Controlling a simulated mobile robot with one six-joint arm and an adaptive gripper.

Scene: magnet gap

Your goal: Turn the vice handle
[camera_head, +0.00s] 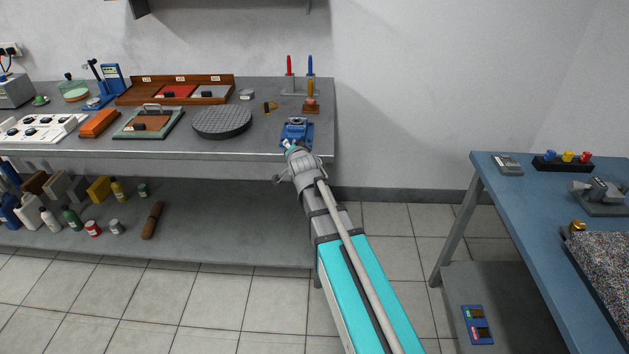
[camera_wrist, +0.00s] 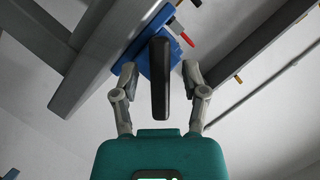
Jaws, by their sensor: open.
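The blue vice (camera_head: 297,131) sits at the front right corner of the grey bench. In the wrist view its blue body (camera_wrist: 150,58) shows behind a dark upright bar (camera_wrist: 159,95), which looks like the vice handle. My gripper (camera_wrist: 158,68) is open, with one finger on each side of the bar. A gap shows between the bar and each finger, and nothing is gripped. In the head view my gripper (camera_head: 291,147) is at the bench's front edge, just in front of the vice. My wrist largely hides the fingers and handle there.
The grey bench (camera_head: 260,150) holds a round dark plate (camera_head: 222,121), a wooden tray (camera_head: 131,96) and red and blue upright tools (camera_head: 289,66) behind the vice. A lower shelf (camera_head: 220,220) carries bottles and cans. A blue table (camera_head: 520,205) stands right, with open floor between.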

